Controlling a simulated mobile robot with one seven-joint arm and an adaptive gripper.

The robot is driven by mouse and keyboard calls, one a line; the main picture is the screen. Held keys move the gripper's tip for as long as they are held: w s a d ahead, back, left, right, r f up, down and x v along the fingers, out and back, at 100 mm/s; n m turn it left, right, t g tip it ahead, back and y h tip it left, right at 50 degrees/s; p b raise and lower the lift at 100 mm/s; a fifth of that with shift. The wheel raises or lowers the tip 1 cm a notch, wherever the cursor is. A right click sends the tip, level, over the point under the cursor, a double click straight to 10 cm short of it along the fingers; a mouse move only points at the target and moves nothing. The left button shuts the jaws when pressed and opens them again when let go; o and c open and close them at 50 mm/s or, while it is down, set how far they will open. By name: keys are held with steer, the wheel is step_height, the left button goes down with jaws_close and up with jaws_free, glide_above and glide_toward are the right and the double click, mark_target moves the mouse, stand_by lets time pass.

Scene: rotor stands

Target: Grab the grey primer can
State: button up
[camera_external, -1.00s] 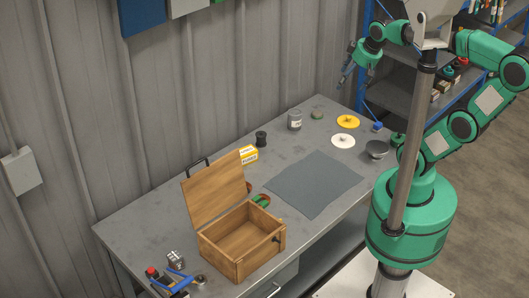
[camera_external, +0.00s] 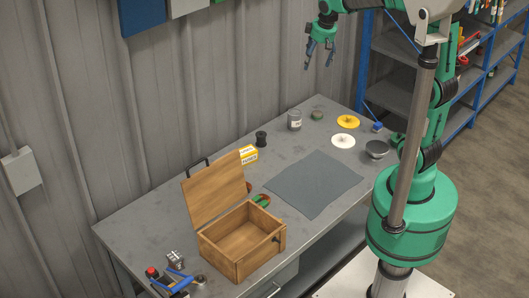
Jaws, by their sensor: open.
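The grey primer can (camera_external: 294,120) stands upright at the back of the workbench, near the wall, with a pale label on its side. My gripper (camera_external: 318,66) hangs in the air above and slightly right of the can, fingers pointing down. Its fingers are apart with nothing between them. It is well clear of the can and does not touch it.
A grey mat (camera_external: 313,184) and an open wooden box (camera_external: 242,241) are nearer.

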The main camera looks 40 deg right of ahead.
steer(key=w+d+f, duration=0.4)
steer(key=w+f, duration=0.2)
steer(key=w, duration=0.3)
steer(key=n+g+p, duration=0.2)
steer(key=g, duration=0.1)
glide_above(295, 112)
steer(key=f, duration=3.2)
steer(key=shift+w+d+f, duration=0.1)
steer(key=shift+w+d, duration=0.05)
steer(key=shift+d, duration=0.05)
steer(key=shift+f, duration=0.15)
steer(key=shift+f, duration=4.15)
steer(key=shift+a+f+b, duration=0.2)
steer(key=shift+f+b, duration=0.1)
steer(key=shift+f, duration=2.3)
